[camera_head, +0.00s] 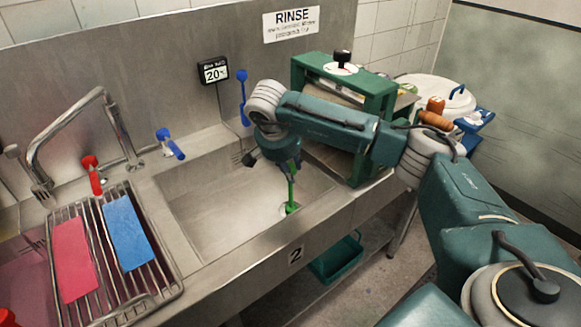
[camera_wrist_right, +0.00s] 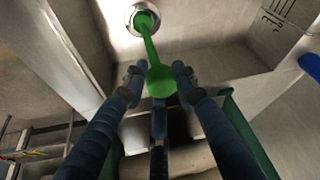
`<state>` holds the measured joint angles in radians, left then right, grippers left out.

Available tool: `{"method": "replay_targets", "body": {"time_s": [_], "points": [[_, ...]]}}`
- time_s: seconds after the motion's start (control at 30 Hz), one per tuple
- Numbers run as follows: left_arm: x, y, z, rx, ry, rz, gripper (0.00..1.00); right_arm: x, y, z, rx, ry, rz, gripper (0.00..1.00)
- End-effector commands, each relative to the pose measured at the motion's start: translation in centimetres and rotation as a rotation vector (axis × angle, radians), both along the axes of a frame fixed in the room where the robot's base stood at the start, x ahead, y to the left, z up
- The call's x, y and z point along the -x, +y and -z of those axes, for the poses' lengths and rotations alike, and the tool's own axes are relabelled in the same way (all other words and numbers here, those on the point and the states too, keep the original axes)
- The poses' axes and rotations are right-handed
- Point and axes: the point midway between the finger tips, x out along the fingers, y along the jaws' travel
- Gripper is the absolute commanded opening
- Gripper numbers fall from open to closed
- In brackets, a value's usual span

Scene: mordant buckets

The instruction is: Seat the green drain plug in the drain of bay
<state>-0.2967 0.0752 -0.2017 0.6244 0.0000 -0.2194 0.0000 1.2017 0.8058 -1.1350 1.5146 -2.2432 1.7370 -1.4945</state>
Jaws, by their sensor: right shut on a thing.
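The green drain plug (camera_head: 291,196) stands about upright in the basin marked 2. Its lower end is at the metal drain ring (camera_head: 283,209) in the basin floor. My right gripper (camera_head: 289,170) is above it, pointing down, shut on the plug's top. In the right wrist view, the fingers of my right gripper (camera_wrist_right: 159,82) are around the plug's round green knob (camera_wrist_right: 160,80). The stem runs to a green disc (camera_wrist_right: 146,22) inside the shiny drain ring (camera_wrist_right: 130,16). I cannot tell how deep the disc sits. My left gripper is not in view.
A metal rack (camera_head: 93,242) holds a pink sheet (camera_head: 74,259) and a blue sheet (camera_head: 128,232) at left. A faucet (camera_head: 70,117) stands behind it. A green press (camera_head: 309,83) stands right of the basin. A green bin (camera_head: 334,259) is below.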

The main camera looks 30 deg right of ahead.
Motion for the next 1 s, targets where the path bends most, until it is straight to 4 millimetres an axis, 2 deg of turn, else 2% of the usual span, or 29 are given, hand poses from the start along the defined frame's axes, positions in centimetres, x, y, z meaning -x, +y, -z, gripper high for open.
{"method": "replay_targets", "body": {"time_s": [0.17, 0.2, 0.3, 0.67, 0.77, 1.0], "points": [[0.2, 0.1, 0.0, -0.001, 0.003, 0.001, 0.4, 0.2, -0.3, 0.2, 0.007, 0.006, 0.005, 0.0], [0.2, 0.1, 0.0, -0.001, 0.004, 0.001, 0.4, 0.2, -0.4, 0.2, 0.007, 0.007, 0.005, 0.32], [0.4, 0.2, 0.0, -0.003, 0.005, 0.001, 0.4, 0.2, -0.3, 0.2, 0.007, 0.006, 0.005, 0.47], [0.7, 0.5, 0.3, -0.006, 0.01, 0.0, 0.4, 0.1, 0.0, -0.4, 0.004, 0.001, 0.001, 0.47], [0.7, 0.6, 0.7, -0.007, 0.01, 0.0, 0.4, 0.3, 0.5, -1.6, 0.004, -0.002, 0.0, 0.47], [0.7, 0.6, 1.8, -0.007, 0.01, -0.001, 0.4, 1.4, 2.3, -6.3, 0.005, -0.002, -0.001, 0.47]]}}
